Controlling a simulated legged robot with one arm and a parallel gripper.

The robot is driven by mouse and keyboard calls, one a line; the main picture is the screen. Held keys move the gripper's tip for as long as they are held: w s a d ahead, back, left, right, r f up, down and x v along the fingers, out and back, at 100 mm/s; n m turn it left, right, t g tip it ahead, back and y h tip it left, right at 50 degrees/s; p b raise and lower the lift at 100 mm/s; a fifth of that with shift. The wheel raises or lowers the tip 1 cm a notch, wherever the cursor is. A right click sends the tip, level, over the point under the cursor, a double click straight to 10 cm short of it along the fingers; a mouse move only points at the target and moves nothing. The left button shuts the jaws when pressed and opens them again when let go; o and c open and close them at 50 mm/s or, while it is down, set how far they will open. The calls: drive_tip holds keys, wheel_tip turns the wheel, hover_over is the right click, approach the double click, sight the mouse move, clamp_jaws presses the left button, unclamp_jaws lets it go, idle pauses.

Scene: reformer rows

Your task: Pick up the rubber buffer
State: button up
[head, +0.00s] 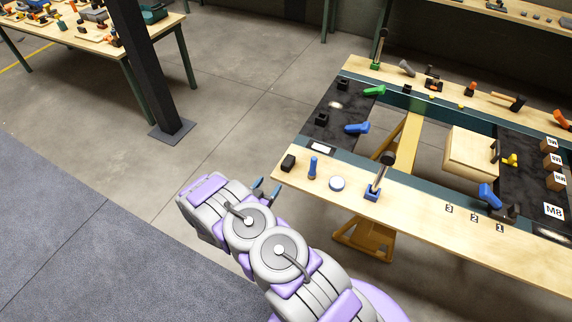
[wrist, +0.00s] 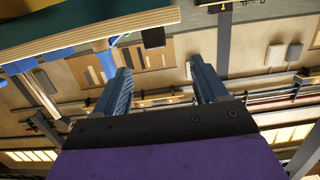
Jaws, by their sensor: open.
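A small black block (head: 288,162), which looks like the rubber buffer, sits on the near left corner of the wooden bench in the head view. In the wrist view, which seems upside down, a black block (wrist: 153,37) shows at the bench edge, beyond the fingertips and between them across the picture. My gripper (head: 267,188) is open, just left of and nearer than that corner, apart from the block. Its two blue fingers (wrist: 160,64) are spread with nothing between them.
A dark post (head: 150,60) rises at the left. The floor left of the bench is clear.

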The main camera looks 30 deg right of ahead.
sight(284, 168)
drive_tip(key=x, duration=0.7)
drive_tip(key=shift+d+f+b, duration=0.15)
drive_tip(key=shift+d+b, duration=0.2)
drive_tip(key=shift+d, duration=0.1)
drive_tip(key=shift+w+d, duration=0.4)
drive_tip(key=shift+w, duration=0.1)
drive_tip(key=shift+s+d+b+x, duration=0.1)
drive_tip(key=shift+s+b+x, duration=0.1)
drive_tip(key=shift+x, duration=1.1)
drive_tip(key=shift+s+d+b+x, duration=0.1)
drive_tip(key=shift+d+b+x, duration=0.1)
drive_tip(key=shift+x, duration=1.05)
drive_tip(key=shift+a, duration=0.25)
drive_tip(key=c, duration=1.1)
drive_tip(key=shift+d, duration=0.1)
